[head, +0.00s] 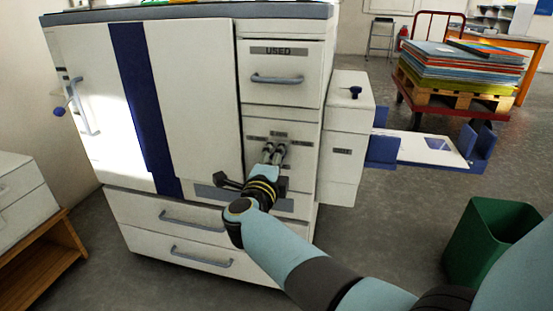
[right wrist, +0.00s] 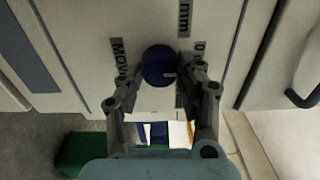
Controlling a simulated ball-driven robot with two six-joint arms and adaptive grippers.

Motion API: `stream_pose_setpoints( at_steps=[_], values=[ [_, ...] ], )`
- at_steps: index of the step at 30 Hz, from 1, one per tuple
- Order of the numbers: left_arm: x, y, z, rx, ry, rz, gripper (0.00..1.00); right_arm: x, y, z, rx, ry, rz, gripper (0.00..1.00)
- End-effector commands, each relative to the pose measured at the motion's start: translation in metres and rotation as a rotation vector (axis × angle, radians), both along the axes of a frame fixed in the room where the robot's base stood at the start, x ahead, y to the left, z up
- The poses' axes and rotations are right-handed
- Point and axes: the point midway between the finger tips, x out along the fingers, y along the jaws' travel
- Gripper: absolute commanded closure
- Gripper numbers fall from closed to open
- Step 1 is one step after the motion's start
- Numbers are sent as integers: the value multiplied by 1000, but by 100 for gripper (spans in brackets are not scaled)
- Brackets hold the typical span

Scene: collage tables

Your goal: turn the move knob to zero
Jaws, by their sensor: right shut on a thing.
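The move knob (right wrist: 157,66) is a round dark blue knob with a small pale mark on its lower right edge in the right wrist view. It sits on a white panel near a label reading MOVE, an "mm" label and a partly hidden label. My right gripper (right wrist: 160,78) has a finger on each side of it and is shut on it. In the head view my right gripper (head: 274,152) reaches the small front panel (head: 299,152) below the USED drawer, and it hides the knob there. My left gripper is not in view.
The panel belongs to a large white machine (head: 192,90) with a dark blue stripe. A side box (head: 348,130) carries a small dark knob (head: 355,92). A tray with blue ends (head: 385,148) juts out right. A green bin (head: 485,235) stands at lower right; grey floor is clear between.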

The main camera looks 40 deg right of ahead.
Motion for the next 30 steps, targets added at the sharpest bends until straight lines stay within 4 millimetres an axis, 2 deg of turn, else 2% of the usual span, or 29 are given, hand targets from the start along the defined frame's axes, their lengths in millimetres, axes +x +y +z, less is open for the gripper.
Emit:
stream_pose_setpoints(
  at_steps=[9,10,15,24,26,30],
  values=[
    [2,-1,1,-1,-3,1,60,-1,1,-2,3,3,0,95],
    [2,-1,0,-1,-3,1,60,-1,1,-2,2,3,0,62],
    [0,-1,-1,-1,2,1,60,-1,0,-1,2,3,0,41],
    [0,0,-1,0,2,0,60,0,0,2,0,0,0,41],
    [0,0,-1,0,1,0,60,0,0,8,0,-1,-1,41],
    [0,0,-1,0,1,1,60,0,0,33,2,-4,-1,41]
  ],
)
